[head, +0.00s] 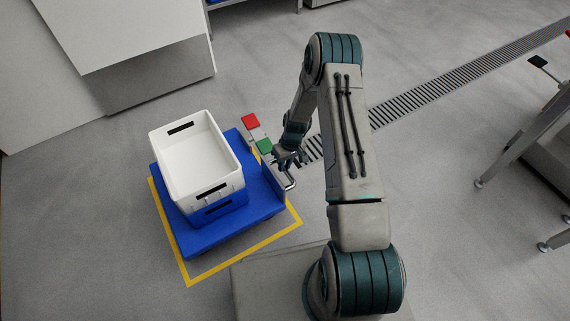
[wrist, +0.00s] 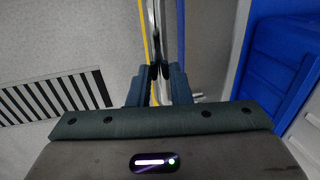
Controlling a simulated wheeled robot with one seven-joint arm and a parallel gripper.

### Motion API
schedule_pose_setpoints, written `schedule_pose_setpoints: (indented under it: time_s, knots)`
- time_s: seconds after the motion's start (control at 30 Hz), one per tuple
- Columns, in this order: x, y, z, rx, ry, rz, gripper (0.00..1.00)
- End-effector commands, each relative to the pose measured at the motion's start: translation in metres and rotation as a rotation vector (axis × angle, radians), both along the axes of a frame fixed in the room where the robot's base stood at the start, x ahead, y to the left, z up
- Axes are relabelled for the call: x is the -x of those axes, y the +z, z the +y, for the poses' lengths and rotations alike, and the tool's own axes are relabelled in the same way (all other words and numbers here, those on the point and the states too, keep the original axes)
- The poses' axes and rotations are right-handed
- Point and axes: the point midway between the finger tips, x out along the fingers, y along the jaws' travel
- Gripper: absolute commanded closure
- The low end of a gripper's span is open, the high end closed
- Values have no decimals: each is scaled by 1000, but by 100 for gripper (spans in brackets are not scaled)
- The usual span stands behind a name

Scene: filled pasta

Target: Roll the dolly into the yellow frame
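The blue dolly (head: 262,199) stands left of my arm in the head view. It carries a white crate (head: 176,176) stacked on a blue crate (head: 222,207). The yellow frame (head: 240,256) is a line on the floor; it shows along the dolly's left, near and lower right sides. The dolly covers its far side. A grey metal handle (head: 290,182) runs along the dolly's right side. My gripper (head: 290,158) is at this handle. In the wrist view my gripper's fingers (wrist: 159,72) are close together on a thin upright metal bar, apparently the handle.
Red (head: 250,121) and green (head: 265,146) pads sit by the handle. A white cabinet (head: 140,60) stands at the upper left. A floor drain grate (head: 440,85) runs to the upper right. Metal table legs (head: 510,150) stand at the right. Floor left of the dolly is clear.

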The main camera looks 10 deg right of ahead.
Motion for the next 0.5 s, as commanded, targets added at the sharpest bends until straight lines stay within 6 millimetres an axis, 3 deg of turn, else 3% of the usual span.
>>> schedule_pose_setpoints:
  time_s: [0.03, 0.1, 0.37, 0.5]
  knots:
    - [0, 0, -1, 1, -1, 0, 74]
    - [0, 0, -1, 1, -1, 0, 60]
    - [-1, 1, -1, 0, -1, -2, 60]
    - [-2, 12, -3, 1, -2, -4, 60]
